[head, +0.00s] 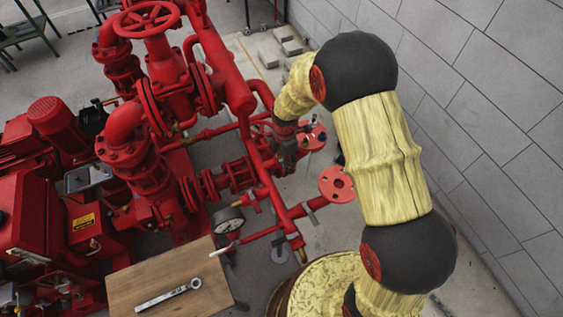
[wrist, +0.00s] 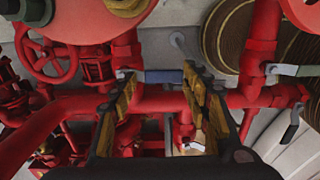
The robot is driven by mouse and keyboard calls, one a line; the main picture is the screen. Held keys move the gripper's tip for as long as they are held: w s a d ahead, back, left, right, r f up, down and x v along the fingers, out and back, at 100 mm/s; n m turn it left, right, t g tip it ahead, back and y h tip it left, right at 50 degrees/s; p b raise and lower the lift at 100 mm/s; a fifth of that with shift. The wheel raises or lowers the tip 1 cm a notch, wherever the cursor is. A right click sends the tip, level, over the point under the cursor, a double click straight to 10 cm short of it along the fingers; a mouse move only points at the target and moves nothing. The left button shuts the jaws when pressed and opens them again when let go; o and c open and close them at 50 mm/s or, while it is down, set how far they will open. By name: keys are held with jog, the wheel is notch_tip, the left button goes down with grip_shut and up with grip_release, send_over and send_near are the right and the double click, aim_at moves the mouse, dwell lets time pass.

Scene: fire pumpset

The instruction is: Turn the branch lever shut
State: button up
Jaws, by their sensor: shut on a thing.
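My gripper (wrist: 160,76) shows in the wrist view with its two yellowish fingers apart, one on each side of a short blue-grey lever handle (wrist: 165,76). The handle spans the gap between the fingertips, and the fingers are closed on it. It lies across the picture, above a red pipe (wrist: 160,101). In the head view my gripper (head: 286,158) reaches down among the red branch pipes, and the lever is hidden there. I cannot tell for certain which lever is the branch lever.
In the head view a pressure gauge (head: 228,220), a red flange (head: 337,184) and a wooden board with a wrench (head: 168,294) are nearby. A block wall (head: 490,110) bounds the right.

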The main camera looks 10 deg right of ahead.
jog(key=shift+s+f, duration=0.1)
dwell(0.4)
jog(key=o, duration=1.7)
notch_tip(320, 180, up, 12)
jog(key=shift+r, duration=0.1)
